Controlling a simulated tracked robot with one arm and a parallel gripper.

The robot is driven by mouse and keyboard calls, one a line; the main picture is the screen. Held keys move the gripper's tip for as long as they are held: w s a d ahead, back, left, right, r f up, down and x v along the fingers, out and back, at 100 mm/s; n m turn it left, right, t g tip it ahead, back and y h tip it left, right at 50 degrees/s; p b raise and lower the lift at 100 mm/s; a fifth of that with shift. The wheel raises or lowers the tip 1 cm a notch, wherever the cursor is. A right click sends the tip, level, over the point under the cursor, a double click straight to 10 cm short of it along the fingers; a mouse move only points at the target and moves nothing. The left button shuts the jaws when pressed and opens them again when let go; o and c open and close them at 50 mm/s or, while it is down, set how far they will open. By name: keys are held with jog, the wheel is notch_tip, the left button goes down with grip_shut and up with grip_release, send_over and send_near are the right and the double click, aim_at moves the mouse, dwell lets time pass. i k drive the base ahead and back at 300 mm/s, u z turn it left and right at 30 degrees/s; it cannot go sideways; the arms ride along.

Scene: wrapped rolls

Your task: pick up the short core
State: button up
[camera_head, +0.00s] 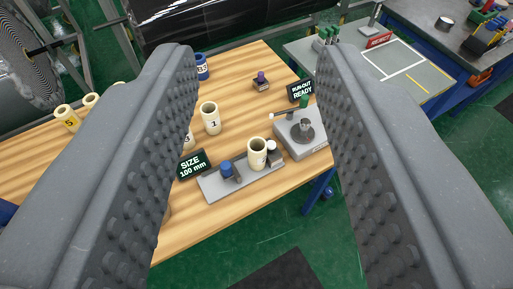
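Several cream cores stand on a wooden table (240,65). One core (257,153) stands on a grey gauge plate between a blue knob (227,168) and a white-topped post (271,147). A core marked 1 (210,120) stands behind it. Another core (190,138) is partly hidden by my left finger. A core marked 5 (67,117) and two more are at the left. I cannot tell for certain which is the short core. My gripper (258,62) is open and empty, its fingers framing the table from above.
A "SIZE 100 mm" display (193,165) stands beside the gauge plate (212,186). A grey fixture (305,136) with a post and a "RUNOUT READY" display (300,91) are at the right. A purple-topped item (261,80) and blue ring (202,68) sit farther back.

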aim_at(258, 146)
jog(key=z, duration=0.2)
jog(key=k, duration=0.35)
jog(key=u, duration=0.8)
jog(key=i, duration=0.7)
jog(key=u, duration=0.25)
